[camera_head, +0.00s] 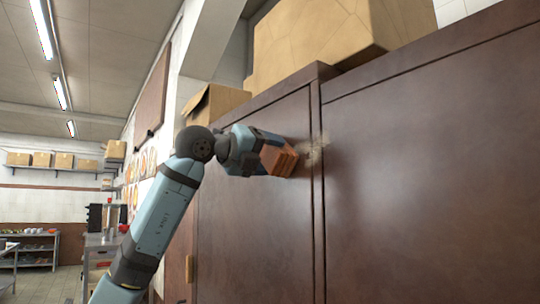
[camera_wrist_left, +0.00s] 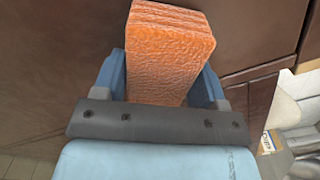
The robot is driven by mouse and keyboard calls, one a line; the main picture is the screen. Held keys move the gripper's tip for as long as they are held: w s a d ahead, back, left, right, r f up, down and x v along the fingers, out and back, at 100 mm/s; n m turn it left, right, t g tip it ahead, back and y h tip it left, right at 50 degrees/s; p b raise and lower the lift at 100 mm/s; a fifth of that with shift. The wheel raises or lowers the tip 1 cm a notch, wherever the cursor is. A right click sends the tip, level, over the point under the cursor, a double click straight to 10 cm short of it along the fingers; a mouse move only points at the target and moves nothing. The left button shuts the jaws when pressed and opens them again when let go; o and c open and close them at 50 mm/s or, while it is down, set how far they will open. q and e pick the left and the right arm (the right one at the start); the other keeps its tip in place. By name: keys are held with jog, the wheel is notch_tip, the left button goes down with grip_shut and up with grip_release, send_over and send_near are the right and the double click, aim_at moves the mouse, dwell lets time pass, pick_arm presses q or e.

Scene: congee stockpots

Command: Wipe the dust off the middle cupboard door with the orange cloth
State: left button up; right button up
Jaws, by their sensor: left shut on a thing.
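The orange cloth (camera_head: 280,160), a folded block, is held in my left gripper (camera_head: 262,152), which is shut on it. The cloth also fills the middle of the left wrist view (camera_wrist_left: 168,50), between the two blue fingers (camera_wrist_left: 160,85). The cloth is at or very near the upper part of a dark brown cupboard door (camera_head: 255,230); I cannot tell whether it touches. A pale, tan dust patch (camera_head: 316,151) shows just right of the cloth, by the seam between this door and the wider brown door (camera_head: 430,190). My right gripper is not in view.
A large cardboard box (camera_head: 315,38) and a smaller open box (camera_head: 212,104) sit on top of the cupboard. A small handle (camera_head: 189,268) is low on the left door. Shelves with boxes (camera_head: 40,159) and a metal table stand far left.

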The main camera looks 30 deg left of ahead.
pick_arm(q)
jog(key=shift+s+a+f, duration=0.1)
jog(key=shift+s+a, duration=0.05)
jog(key=shift+s, duration=0.2)
jog(key=shift+b+v, duration=0.75)
jog(key=shift+v, duration=1.65)
jog(key=shift+s, duration=0.1)
jog(key=v, duration=0.2)
jog(key=shift+s+a+b, duration=0.15)
jog(key=shift+s+b, duration=0.2)
